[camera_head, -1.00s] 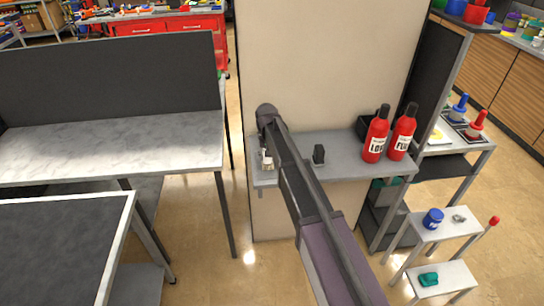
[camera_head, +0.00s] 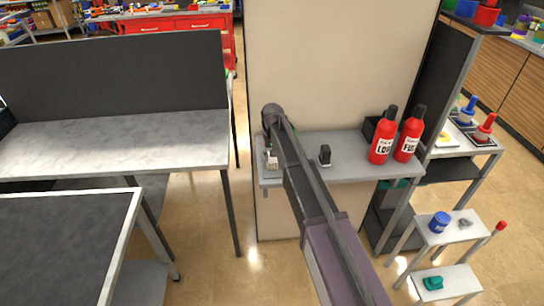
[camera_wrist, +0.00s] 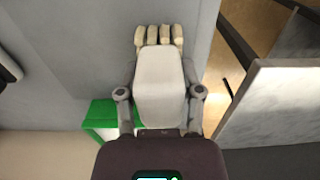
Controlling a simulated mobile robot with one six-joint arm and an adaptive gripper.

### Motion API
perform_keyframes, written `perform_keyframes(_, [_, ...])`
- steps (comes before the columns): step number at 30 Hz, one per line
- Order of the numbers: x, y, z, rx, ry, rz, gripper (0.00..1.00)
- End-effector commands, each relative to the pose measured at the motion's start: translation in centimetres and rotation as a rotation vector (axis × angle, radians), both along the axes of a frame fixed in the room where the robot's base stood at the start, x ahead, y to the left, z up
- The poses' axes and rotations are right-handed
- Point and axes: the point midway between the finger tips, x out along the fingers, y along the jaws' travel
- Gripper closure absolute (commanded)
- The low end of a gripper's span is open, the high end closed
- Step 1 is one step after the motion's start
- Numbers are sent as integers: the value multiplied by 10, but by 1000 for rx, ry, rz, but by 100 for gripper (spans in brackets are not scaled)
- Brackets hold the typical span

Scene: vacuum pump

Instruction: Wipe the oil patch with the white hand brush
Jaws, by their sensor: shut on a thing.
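The white hand brush (camera_wrist: 159,75) is between the two fingers of my gripper (camera_wrist: 160,94) in the wrist view. The gripper is shut on its white block-shaped body, and its pale bristle tufts point to the top of the picture. In the head view my gripper (camera_head: 272,160) is at the left end of the grey wall shelf (camera_head: 345,170), mostly hidden by my arm. I cannot make out the oil patch for certain. A yellow patch (camera_head: 446,140) shows on the side table at the right, but I cannot tell whether it is oil.
A green-and-white box (camera_wrist: 101,115) is beside the brush in the wrist view. A small black object (camera_head: 324,154) and two red bottles (camera_head: 382,137) stand on the shelf. A marble-topped table (camera_head: 120,145) lies to the left, with floor between it and the shelf.

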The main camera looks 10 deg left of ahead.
Motion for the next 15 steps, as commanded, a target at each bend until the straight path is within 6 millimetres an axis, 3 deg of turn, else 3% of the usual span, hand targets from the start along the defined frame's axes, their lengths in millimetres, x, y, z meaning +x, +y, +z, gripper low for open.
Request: perform_keyframes(15, [7,-30,1,-3,0,-2,100])
